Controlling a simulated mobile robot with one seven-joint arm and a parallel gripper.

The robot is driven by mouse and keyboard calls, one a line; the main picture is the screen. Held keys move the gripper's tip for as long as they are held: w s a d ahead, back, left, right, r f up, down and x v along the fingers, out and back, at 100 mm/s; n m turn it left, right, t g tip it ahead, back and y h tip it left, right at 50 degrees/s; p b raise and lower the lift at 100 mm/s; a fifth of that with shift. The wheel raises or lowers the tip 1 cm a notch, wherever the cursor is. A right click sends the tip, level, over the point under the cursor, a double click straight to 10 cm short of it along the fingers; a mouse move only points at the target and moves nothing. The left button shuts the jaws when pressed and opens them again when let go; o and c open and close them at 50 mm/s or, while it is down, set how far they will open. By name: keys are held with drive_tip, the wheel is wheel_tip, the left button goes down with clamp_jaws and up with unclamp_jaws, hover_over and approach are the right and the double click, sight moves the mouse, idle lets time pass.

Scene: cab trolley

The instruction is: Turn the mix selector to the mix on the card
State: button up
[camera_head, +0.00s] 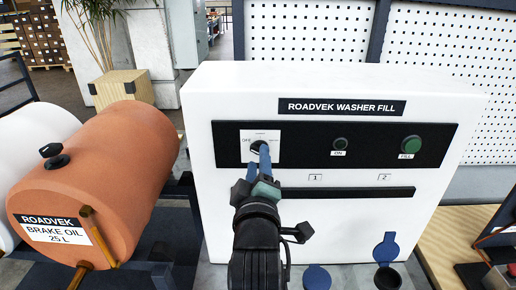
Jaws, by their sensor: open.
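The white washer fill cabinet (235,95) stands ahead, with a black control panel (305,147) across its front. At the panel's left is a white selector plate (272,135) marked "OFF". The black selector knob (257,145) sits on it, partly hidden by my fingers, and I cannot tell where it points. My gripper (258,158) is open, its blue fingers reaching up to the knob's lower edge. I cannot tell whether they touch it or stand around it. I cannot make out a card with a mix on it.
A dark ON button (340,144) and a green FILL button (412,144) sit right on the panel. Labels 1 (315,178) and 2 (385,178) are below. Two blue lids (317,277) (386,249) are low in front.

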drive_tip(key=shift+w+p, duration=0.35)
drive_tip(key=shift+w, duration=1.1)
clamp_jaws()
